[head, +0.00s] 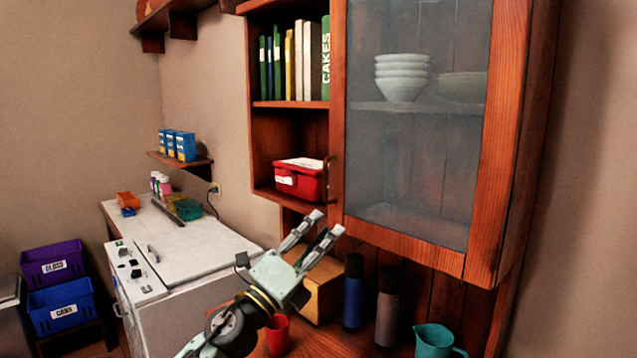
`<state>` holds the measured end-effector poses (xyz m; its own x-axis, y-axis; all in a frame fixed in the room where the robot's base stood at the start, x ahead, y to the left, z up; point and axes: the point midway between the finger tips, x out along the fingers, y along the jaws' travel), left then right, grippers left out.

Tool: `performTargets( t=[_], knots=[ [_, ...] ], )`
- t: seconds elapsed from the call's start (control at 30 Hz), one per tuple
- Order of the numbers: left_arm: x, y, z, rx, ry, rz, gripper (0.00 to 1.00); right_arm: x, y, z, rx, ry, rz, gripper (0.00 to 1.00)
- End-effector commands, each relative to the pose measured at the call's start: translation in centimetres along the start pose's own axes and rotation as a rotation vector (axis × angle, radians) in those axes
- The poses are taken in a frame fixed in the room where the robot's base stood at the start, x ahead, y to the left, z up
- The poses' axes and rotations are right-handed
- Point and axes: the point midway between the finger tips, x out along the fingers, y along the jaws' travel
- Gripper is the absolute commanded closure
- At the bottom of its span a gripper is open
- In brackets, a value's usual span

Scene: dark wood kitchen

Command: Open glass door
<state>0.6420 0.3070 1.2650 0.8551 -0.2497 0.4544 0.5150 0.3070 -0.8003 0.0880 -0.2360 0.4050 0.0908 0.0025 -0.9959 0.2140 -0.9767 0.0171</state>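The glass door (425,160) of the wooden wall cabinet has a wooden frame and a dusty pane. It looks closed, with stacked bowls (402,78) visible behind the pane. Its dark handle (327,180) is on the left edge of the frame, in front of the open shelves. My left gripper (320,222) is just below the handle, near the door's lower left corner. Its two fingers point up and are apart, with nothing between them. It appears not to touch the handle. My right gripper is not in view.
A red box (300,180) and upright books (290,62) fill the open shelves left of the door. A cardboard box (322,292), a blue bottle (353,290), a grey bottle (388,305), a red cup (277,335) and a teal pitcher (434,342) stand below on the counter.

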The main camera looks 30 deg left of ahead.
Motion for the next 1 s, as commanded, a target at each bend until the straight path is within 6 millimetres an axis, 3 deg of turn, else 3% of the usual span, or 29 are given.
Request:
performTargets(
  t=[0.1,0.2,0.4,0.53,0.73,1.0],
  knots=[
    [2.4,-2.9,1.8,0.286,0.144,-0.069,0.75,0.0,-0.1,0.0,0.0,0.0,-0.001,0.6],
    [3.5,-4.1,3.4,0.517,0.263,-0.086,0.75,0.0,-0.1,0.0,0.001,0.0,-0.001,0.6],
    [3.6,-4.2,8.1,0.873,0.452,-0.026,0.75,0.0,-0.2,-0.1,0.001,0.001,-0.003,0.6],
    [3.0,-4.0,10.5,0.988,0.521,0.023,0.75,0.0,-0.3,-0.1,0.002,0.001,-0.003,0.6],
    [3.4,-3.7,11.3,1.03,0.552,0.047,0.75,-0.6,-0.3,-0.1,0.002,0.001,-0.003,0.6],
    [7.2,-2.8,9.5,1.025,0.55,0.044,0.75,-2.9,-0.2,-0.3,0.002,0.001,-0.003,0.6]
  ],
)
